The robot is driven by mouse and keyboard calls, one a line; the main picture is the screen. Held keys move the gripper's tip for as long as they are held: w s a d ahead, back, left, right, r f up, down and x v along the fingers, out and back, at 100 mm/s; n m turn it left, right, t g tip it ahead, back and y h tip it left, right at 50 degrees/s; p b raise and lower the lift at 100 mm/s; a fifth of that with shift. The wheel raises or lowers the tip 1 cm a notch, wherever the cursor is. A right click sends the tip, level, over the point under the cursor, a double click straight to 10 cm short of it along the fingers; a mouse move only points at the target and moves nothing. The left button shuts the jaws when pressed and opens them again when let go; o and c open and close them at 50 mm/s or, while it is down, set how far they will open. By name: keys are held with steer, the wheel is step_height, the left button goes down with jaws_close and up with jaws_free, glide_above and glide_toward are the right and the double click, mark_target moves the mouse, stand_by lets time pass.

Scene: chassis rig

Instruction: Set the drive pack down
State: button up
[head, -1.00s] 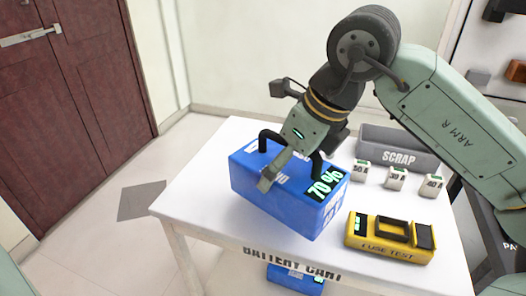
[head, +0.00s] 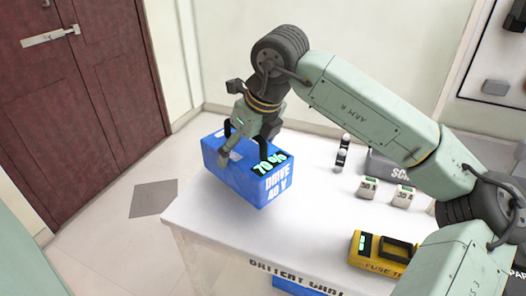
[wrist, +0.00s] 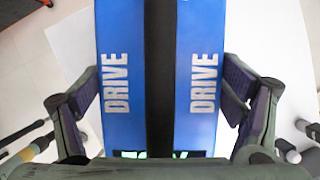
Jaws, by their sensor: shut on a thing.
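The drive pack (head: 235,180) is a blue box with a black handle and a green 70 % readout, with DRIVE 40 V on its end. My gripper (head: 247,143) is shut on it from above. The pack is over the left end of the white table (head: 310,215) and hides part of the edge there. I cannot tell whether its underside touches the top. In the wrist view the pack (wrist: 117,120) fills the middle, with its black handle running along it and a finger of my gripper (wrist: 160,95) on each side.
A yellow fuse tester (head: 375,262) lies at the front right. White fuse blocks (head: 403,196) and a grey scrap bin (head: 388,168) stand behind it. Small dark-and-white items (head: 342,152) stand near the back edge. Another blue pack (head: 300,286) sits below. The middle of the table is clear.

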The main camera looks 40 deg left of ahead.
steer(key=shift+w+a+r, duration=0.1)
steer(key=shift+w+a, duration=0.05)
steer(key=shift+a, duration=0.5)
steer(key=shift+f+p, duration=0.6)
steer(key=shift+f, duration=1.2)
steer(key=shift+f, duration=0.1)
steer(key=o, duration=1.8)
steer(key=shift+f, duration=0.1)
steer(key=shift+r, duration=0.25)
steer(key=shift+d+r, duration=0.2)
steer(key=shift+r, duration=0.1)
steer(key=b+v, duration=0.2)
steer(key=v, duration=0.9)
steer(key=shift+d, duration=0.1)
